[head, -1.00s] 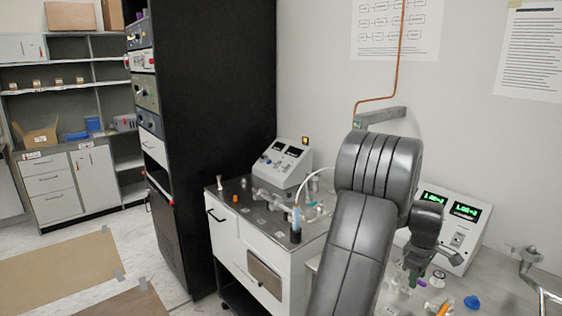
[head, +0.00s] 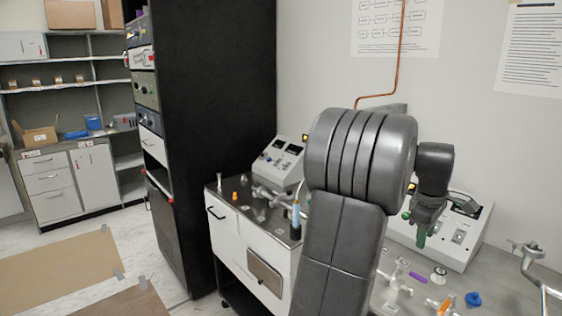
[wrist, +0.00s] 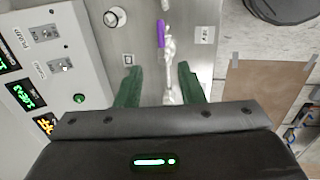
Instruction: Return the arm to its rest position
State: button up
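My arm (head: 345,205) stands large in the middle of the head view, bent at a ribbed joint. My gripper (head: 416,238) hangs down over the right-hand bench, in front of the digital display box (head: 455,225). In the wrist view the green fingers of my gripper (wrist: 158,68) are spread apart and hold nothing. Clear glassware with a purple part (wrist: 161,34) shows between and beyond them, on the bench below. My arm hides part of the bench and the wall behind it.
The right bench carries a blue cap (head: 473,299), a white knob-like piece (head: 438,276) and several small fittings. A metal pipe frame (head: 535,268) stands at right. A white cabinet (head: 248,248) and a black rack (head: 218,140) stand left. Floor is open at far left.

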aim_at(417, 277)
jog(key=f, duration=0.4)
jog(key=w+d+f+p, duration=0.1)
jog(key=f, duration=0.4)
jog(key=d+f, duration=0.1)
jog(key=f, duration=0.4)
jog(key=shift+w+p, duration=0.3)
jog(key=shift+w, duration=0.1)
jog(key=shift+m, duration=0.3)
jog(key=shift+s+a+r+m+b, duration=0.15)
jog(key=shift+a+m+b, duration=0.1)
jog(key=shift+m, duration=0.2)
jog(key=shift+s+a+f+m+b, duration=0.15)
jog(key=shift+a+m, duration=0.1)
jog(key=shift+m, duration=0.2)
jog(key=shift+r, duration=0.1)
